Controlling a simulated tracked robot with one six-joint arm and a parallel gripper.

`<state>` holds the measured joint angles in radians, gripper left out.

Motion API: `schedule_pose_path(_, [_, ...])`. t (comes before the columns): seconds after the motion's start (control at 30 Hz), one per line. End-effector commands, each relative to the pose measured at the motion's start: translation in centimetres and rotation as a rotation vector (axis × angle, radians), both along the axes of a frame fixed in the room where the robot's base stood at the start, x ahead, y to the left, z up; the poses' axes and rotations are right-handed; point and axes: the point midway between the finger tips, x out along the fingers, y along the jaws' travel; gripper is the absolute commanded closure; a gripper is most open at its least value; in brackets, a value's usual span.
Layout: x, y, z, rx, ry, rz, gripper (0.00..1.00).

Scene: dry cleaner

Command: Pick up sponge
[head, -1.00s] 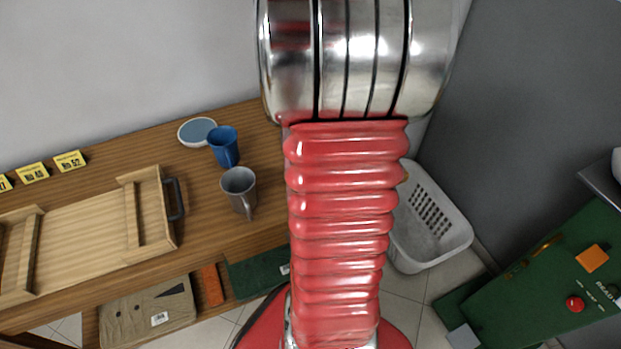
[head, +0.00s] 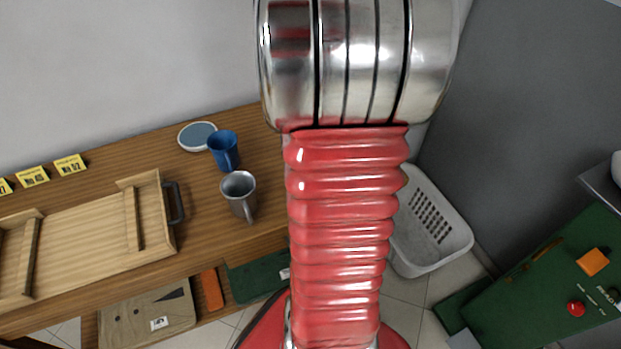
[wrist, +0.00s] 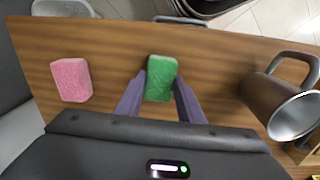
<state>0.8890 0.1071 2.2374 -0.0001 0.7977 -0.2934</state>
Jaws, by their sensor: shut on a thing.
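In the wrist view a green sponge (wrist: 160,79) is between the two purple fingers of my gripper (wrist: 160,92), which is shut on it. The sponge is over the wooden table; I cannot tell whether it still touches the top. A pink sponge (wrist: 71,80) lies on the table to the left, apart from my gripper. In the head view my arm hides the gripper and both sponges.
A grey mug (wrist: 282,100) is right of the gripper; it also shows in the head view (head: 240,193). A blue mug (head: 223,150), a round dish (head: 197,135) and a wooden tray (head: 80,255) are on the table (head: 262,130). A white basket (head: 428,225) stands on the floor.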

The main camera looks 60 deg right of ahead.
Motion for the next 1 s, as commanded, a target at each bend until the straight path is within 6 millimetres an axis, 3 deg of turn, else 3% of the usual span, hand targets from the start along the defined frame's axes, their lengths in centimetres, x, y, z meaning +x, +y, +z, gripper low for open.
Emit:
schedule_pose_path(0.17, [0.1, -0.1, 1.5, -0.003, -0.002, 0.0, 0.87])
schedule_pose_path(0.6, [0.1, -0.1, 8.6, -0.003, -0.003, 0.0, 0.87])
schedule_pose_path(1.0, [0.0, 0.0, 9.9, -0.001, -0.001, 0.0, 0.87])
